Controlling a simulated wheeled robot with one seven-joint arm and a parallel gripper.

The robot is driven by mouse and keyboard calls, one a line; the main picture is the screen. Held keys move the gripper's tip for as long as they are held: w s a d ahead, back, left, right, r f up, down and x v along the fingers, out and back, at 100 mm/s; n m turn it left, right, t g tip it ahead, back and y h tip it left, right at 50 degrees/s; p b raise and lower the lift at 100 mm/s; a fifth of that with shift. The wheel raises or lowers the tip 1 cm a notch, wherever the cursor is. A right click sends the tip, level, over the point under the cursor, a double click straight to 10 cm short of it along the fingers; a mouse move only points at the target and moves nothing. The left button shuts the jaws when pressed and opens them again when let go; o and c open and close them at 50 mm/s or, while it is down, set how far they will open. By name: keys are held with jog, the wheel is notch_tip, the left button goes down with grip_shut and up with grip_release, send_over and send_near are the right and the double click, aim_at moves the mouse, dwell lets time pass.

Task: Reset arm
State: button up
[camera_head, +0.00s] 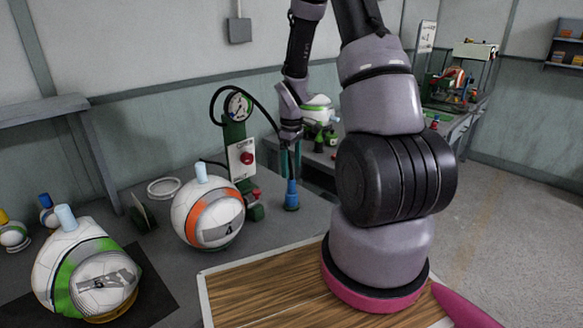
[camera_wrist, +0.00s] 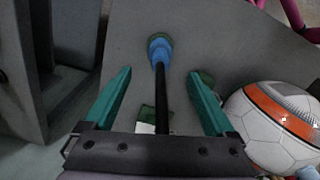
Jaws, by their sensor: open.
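My gripper (camera_head: 290,168) points down over the workbench with its teal fingers apart. In the wrist view my gripper (camera_wrist: 158,75) is open, with a finger on each side of a black rod that has a blue end piece (camera_wrist: 159,48). The fingers are apart from the rod there. In the head view the blue piece (camera_head: 291,197) stands on the bench just below the fingertips. My arm hides part of the bench behind it.
A white ball with an orange band (camera_head: 208,215) and a ball with a green band (camera_head: 85,270) stand on the bench (camera_head: 270,232). The first also shows in the wrist view (camera_wrist: 275,128). A green pump with a gauge (camera_head: 238,106) and black hose stands beside my gripper. A wooden board (camera_head: 260,290) lies in front.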

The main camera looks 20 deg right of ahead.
jog(key=s+a+r+m+t, duration=0.2)
jog(key=s+r+m, duration=0.1)
jog(key=r, duration=0.8)
jog(key=s+a+r+m+t, duration=0.1)
jog(key=s+r+m, duration=0.1)
jog(key=r, duration=0.9)
jog(key=s+a+r+m+t+y, duration=0.1)
jog(key=s+a+r+m+t, duration=0.1)
jog(key=s+r, duration=0.4)
jog(key=s+a+r+m+t+y, duration=0.1)
jog(key=s+a+r+m+t, duration=0.1)
jog(key=s+r, duration=0.5)
jog(key=s+a+m, duration=0.1)
jog(key=s+m, duration=0.1)
jog(key=shift+s+r+m, duration=0.3)
jog(key=shift+s, duration=0.1)
